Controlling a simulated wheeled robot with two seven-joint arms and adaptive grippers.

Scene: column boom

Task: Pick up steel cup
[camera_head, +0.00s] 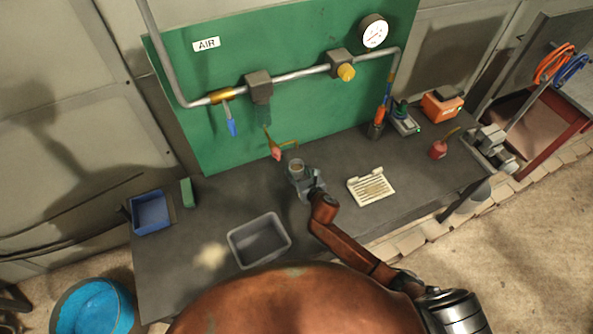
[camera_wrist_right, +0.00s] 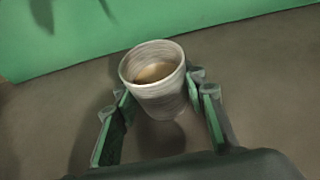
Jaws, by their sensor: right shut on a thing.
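The steel cup (camera_head: 297,164) is a small grey, round cup with a brownish inside, on or just above the dark bench by the green panel. It also shows in the right wrist view (camera_wrist_right: 157,98), upright with its open rim towards the camera. My right gripper (camera_head: 302,177) is shut on the cup, its green-padded fingers on either side of the cup's wall. A dark shadow lies on the bench below the cup; I cannot tell whether its base touches. My left gripper is not in view.
A blue bin (camera_head: 151,214) is at far left, a red oil can (camera_head: 438,150) at right.

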